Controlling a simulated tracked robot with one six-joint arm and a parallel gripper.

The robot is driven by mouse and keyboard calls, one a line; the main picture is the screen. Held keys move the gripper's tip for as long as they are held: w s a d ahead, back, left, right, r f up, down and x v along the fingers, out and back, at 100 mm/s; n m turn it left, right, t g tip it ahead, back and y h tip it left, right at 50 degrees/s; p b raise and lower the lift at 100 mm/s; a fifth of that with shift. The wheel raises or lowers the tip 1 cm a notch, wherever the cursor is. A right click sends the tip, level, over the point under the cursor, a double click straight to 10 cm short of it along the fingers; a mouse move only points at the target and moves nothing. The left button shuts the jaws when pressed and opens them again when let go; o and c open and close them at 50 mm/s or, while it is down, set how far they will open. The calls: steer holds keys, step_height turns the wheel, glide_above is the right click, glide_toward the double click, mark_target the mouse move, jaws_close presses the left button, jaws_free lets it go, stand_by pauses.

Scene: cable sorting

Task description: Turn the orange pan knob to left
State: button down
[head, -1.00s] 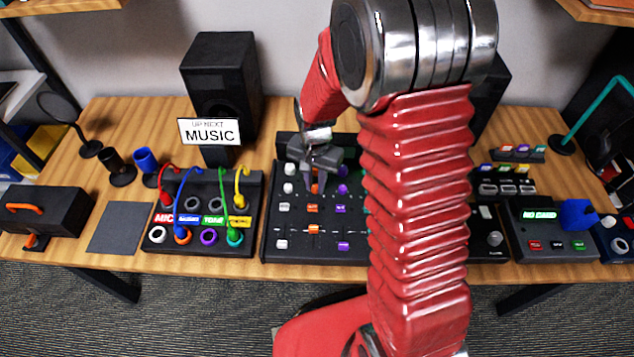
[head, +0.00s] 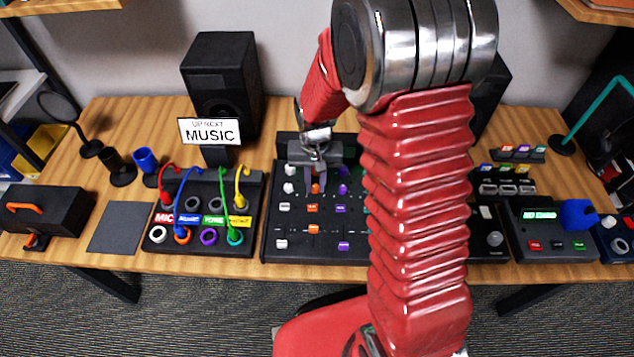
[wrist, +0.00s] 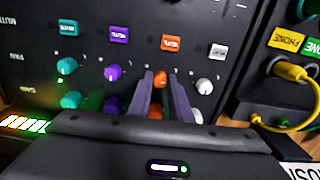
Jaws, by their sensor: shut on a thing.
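The orange pan knob (wrist: 160,77) sits on the black mixer between a purple and a white knob. It also shows in the head view (head: 315,189), partly covered by my fingers. My gripper (wrist: 161,80) points down at the mixer, with its two fingers on either side of this knob, shut on it. It shows in the head view (head: 316,192) over the upper part of the mixer. Another orange knob (wrist: 155,112), in the gain row, is partly hidden between my fingers. I cannot read the pan knob's pointer.
White knobs (wrist: 204,86) and purple knobs (wrist: 113,73) stand close beside my fingers. An orange mute button (wrist: 171,43) lies near the fingertips. A patch box (head: 160,238) with plugged cables stands left of the mixer.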

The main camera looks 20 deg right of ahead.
mark_target(316, 187)
steer(key=c, duration=1.6)
jaws_free()
steer(key=shift+s, duration=0.1)
steer(key=shift+r, duration=0.1)
steer(key=shift+r, duration=0.65)
step_height(316, 187, up, 12)
steer(key=shift+r, duration=0.1)
steer(key=shift+s+d+r+n+t, duration=0.1)
steer(key=shift+s+r+n+t, duration=0.65)
steer(key=shift+s+r, duration=1.95)
steer(key=shift+s+d+r+n+t, duration=0.1)
steer(key=shift+s+r+n+t, duration=0.3)
steer(key=shift+s+r+t, duration=2.1)
steer(key=shift+s+r+n+g, duration=0.5)
steer(key=shift+s+r, duration=1.05)
steer(key=shift+s, duration=2.55)
